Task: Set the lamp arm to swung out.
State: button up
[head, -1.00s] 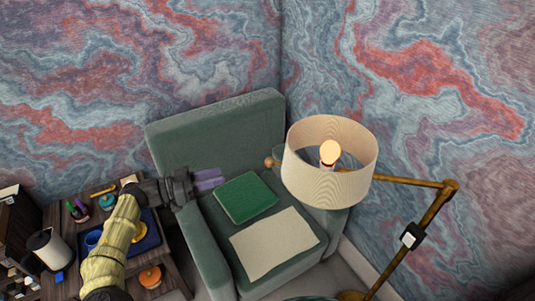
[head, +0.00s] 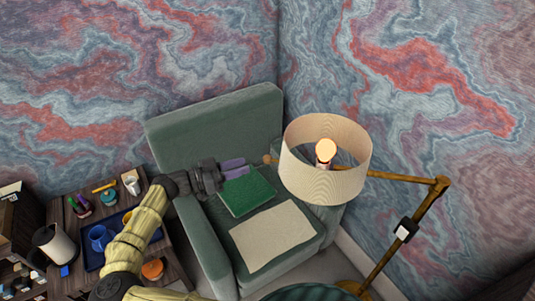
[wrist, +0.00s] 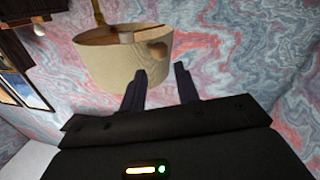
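The floor lamp has a cream drum shade (head: 325,178) with a lit bulb, a brass lamp arm (head: 402,178) running right from the shade to a joint, and a slanted brass post (head: 408,230). A small round wooden knob (head: 268,159) shows at the shade's left side. My gripper (head: 247,166) is above the armchair, left of the knob and apart from it. In the wrist view, the shade (wrist: 120,70) is ahead and slightly left, with the knob (wrist: 158,48) in front of it. The two dark fingers (wrist: 160,73) are apart with nothing between them.
A green armchair (head: 220,125) stands in the corner, with a green book (head: 245,192) and a cream sheet (head: 270,236) on its seat. A wooden side table (head: 70,208) at left holds a blue tray, mugs and small items. A switch box (head: 405,229) is on the post.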

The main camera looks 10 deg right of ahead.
aim_at(265, 157)
jog(key=d+p, duration=0.1)
jog(key=d, duration=0.1)
jog(key=w+d+p, duration=0.1)
jog(key=d, duration=0.2)
jog(key=d+p, duration=0.1)
jog(key=d, duration=0.2)
jog(key=shift+w+d+r, duration=0.1)
jog(key=shift+w+d, duration=0.05)
jog(key=shift+d+p, duration=0.3)
jog(key=shift+d, duration=0.15)
jog(key=shift+c, duration=0.4)
grip_shut()
